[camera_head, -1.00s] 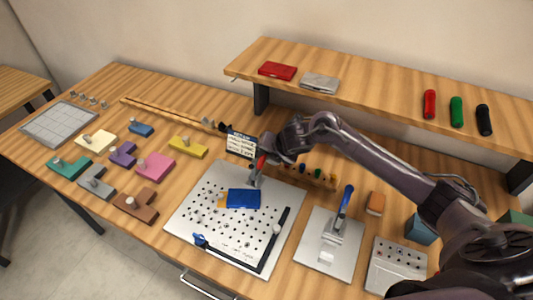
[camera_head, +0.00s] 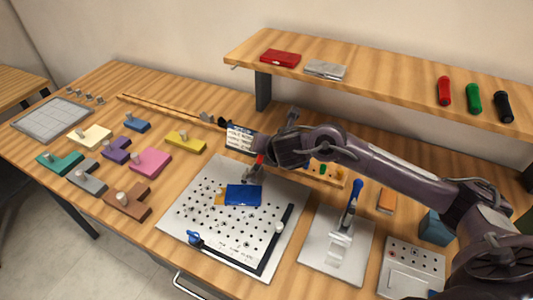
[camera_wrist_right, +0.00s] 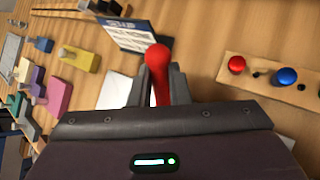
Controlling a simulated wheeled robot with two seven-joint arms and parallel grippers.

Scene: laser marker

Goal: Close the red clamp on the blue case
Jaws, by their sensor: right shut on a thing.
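The blue case (camera_head: 243,195) lies flat on the perforated white plate (camera_head: 185,220), with a yellowish piece at its left end. The red clamp's handle (camera_head: 259,159) stands up at the back edge of the plate, behind the case. My right gripper (camera_head: 257,166) is over the back of the plate and shut on this handle. In the right wrist view the red handle (camera_wrist_right: 158,72) sits between the two dark fingers of my right gripper (camera_wrist_right: 159,88). The clamp's lower part is hard to make out beside the fingers. My left gripper is not in view.
A blue-handled clamp (camera_head: 193,237) sits at the plate's front left. A toggle press with a blue lever (camera_head: 352,198) stands to the right. A printed card (camera_head: 240,137) is close behind my gripper. Several coloured blocks lie to the left. A raised shelf (camera_head: 390,80) spans the back.

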